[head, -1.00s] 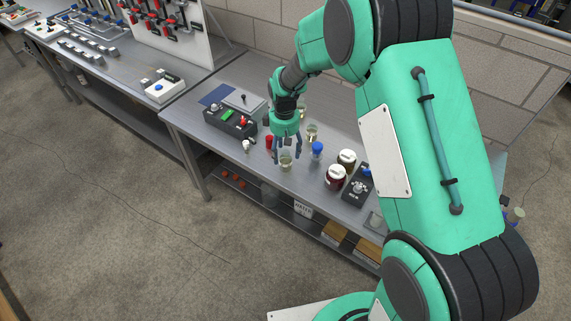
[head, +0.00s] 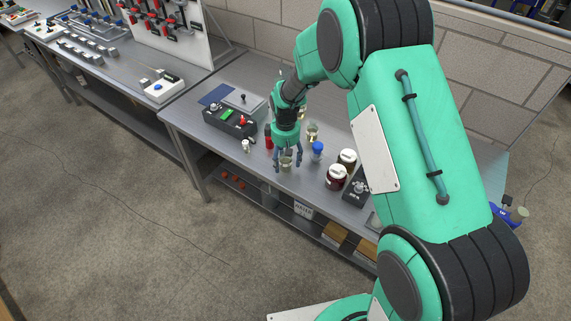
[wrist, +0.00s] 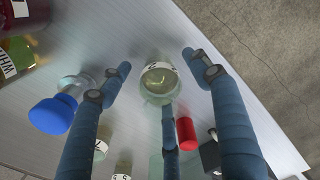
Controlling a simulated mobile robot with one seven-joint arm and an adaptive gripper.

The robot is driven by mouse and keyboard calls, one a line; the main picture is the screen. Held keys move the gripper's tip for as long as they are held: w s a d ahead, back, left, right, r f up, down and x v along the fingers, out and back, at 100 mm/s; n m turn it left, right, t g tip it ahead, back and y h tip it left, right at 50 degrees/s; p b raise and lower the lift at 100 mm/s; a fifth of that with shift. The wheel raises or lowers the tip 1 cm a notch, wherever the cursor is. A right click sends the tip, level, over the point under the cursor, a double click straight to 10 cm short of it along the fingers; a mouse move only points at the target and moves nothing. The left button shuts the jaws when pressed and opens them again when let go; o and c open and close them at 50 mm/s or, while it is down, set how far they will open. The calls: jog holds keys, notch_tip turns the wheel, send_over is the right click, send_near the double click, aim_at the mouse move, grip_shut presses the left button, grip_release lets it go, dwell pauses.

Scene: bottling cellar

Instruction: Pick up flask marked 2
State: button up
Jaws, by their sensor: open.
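A small clear flask (wrist: 159,84) with pale yellowish contents and a white label stands upright on the bench. In the wrist view its label shows one character, possibly a 2, too small to read surely. In the head view this flask (head: 286,166) is under my gripper (head: 288,157), partly hidden by the fingers. In the wrist view my gripper (wrist: 160,75) is open, its blue fingers spread around the flask with gaps on both sides. Two other labelled flasks (wrist: 101,149) show near the lower edge of the wrist view; another clear flask (head: 312,132) stands behind in the head view.
Dark jars (head: 336,177) and a control box (head: 230,121) flank the spot. The bench's front edge is near.

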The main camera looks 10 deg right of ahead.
jog(key=shift+f, duration=0.9)
jog(key=c, duration=1.3)
jog(key=shift+c, duration=0.2)
jog(key=shift+r, duration=0.15)
jog(key=shift+r, duration=0.6)
notch_tip(320, 180, up, 2)
jog(key=shift+r+p, duration=0.1)
jog(key=shift+p, duration=0.4)
jog(key=s+d+r+p, duration=0.1)
jog(key=s+p, duration=0.1)
jog(key=s, duration=1.4)
jog(key=shift+d+r, duration=0.15)
jog(key=shift+d, duration=0.15)
